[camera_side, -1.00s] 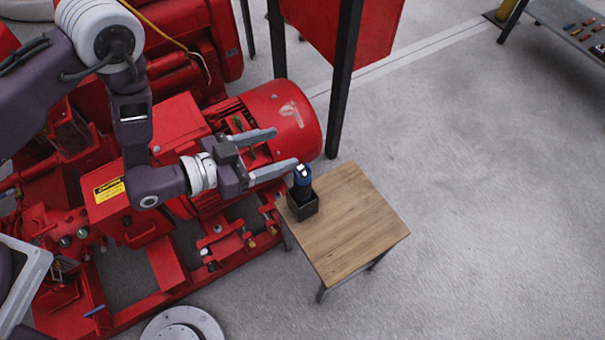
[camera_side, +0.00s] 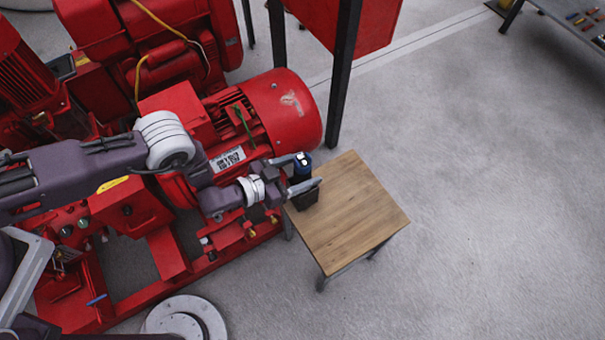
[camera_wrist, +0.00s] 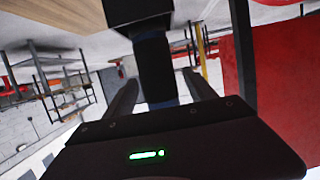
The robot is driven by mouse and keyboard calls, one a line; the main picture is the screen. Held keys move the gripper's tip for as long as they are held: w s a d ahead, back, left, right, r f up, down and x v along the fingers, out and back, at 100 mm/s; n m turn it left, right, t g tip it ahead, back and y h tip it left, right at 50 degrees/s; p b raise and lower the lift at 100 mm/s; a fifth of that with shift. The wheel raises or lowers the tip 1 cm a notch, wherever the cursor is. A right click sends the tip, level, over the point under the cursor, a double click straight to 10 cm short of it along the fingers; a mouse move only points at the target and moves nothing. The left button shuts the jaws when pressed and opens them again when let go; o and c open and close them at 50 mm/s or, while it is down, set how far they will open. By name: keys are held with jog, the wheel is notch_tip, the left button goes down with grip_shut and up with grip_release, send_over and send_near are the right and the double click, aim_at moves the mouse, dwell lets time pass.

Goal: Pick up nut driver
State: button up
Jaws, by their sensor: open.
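The nut driver (camera_side: 302,160), with a blue and black handle, stands upright in a small dark holder (camera_side: 309,200) near the left corner of the wooden table. My gripper (camera_side: 304,172) is at the height of the handle, coming in from the left, with its fingers apart. In the wrist view, the nut driver (camera_wrist: 155,70) lies between the two fingers of my gripper (camera_wrist: 160,82), and the holder (camera_wrist: 138,10) is at the top edge. Gaps show beside the handle, and the fingers do not look closed on it. The lower part of the driver is hidden in the holder.
The wooden table (camera_side: 352,215) is otherwise bare. A red motor and pump set (camera_side: 285,110) stands close behind and left of it. A dark post (camera_side: 345,80) rises behind the table. The grey floor to the right is free.

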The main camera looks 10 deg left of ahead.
jog(key=shift+r, duration=0.1)
grip_shut()
